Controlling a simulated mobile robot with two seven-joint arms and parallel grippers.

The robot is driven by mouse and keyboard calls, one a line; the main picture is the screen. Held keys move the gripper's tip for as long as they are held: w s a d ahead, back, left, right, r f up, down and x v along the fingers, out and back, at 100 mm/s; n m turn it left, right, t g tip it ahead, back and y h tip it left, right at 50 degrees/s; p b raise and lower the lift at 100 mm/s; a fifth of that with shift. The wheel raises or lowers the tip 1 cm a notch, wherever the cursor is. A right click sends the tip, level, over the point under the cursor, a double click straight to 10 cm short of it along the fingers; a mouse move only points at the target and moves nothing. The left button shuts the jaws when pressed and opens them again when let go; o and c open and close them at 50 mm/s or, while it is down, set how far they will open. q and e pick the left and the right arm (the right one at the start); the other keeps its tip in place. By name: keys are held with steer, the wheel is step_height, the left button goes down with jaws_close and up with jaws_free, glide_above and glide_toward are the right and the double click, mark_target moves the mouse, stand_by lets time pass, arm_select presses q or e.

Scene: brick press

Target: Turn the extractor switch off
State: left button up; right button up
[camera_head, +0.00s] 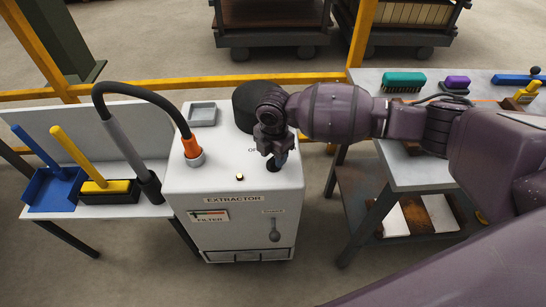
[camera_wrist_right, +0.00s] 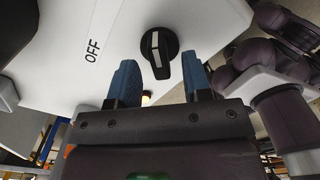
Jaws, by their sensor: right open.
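The white extractor (camera_head: 232,187) stands in the middle of the head view, with a label reading EXTRACTOR on its front edge. Its switch is a black rotary knob (camera_wrist_right: 160,48) with a white pointer mark, seen in the right wrist view on the white top, with OFF (camera_wrist_right: 92,50) printed to its left. The white mark runs roughly up and down in that view, not toward OFF. My right gripper (camera_head: 277,158) is over the right part of the extractor top. Its blue fingertips (camera_wrist_right: 160,80) are open, one on each side of the knob; I cannot tell whether they touch it. My left gripper is not in view.
A hose with an orange cuff (camera_head: 192,147) plugs into the extractor top. A small lit button (camera_head: 239,178) and a grey tray (camera_head: 202,114) are also there. A side table at left holds a blue dustpan (camera_head: 52,188) and a yellow brush (camera_head: 105,187). A workbench (camera_head: 415,175) stands right.

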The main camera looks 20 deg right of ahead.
steer(key=shift+f, duration=0.75)
jaws_close()
